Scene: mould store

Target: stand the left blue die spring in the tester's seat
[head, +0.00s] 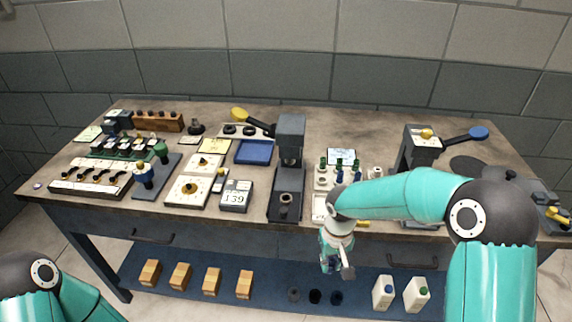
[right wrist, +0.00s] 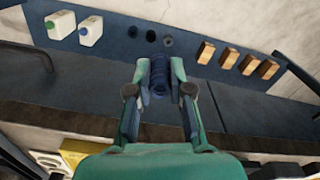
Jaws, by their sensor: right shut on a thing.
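My right gripper (head: 337,262) hangs in front of the bench's front edge, above the lower shelf. In the right wrist view my right gripper (right wrist: 158,80) is shut on a dark blue die spring (right wrist: 158,75), its coils showing between the fingers. The tester (head: 290,140) is a dark press with a yellow-knobbed lever, at the middle of the bench. Its seat (head: 285,198) is a small round cup on the base, left of my right gripper and apart from it. A pale rack (head: 322,182) with green and blue springs stands right of the tester, partly hidden by my arm. My left gripper is out of view.
A display box (head: 235,195) stands left of the tester, with a blue tray (head: 254,152) behind. A second press (head: 420,145) stands at the right. The lower shelf (head: 200,262) carries wooden blocks, dark rings and white bottles (head: 383,292). The bench's front edge lies beside my right gripper.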

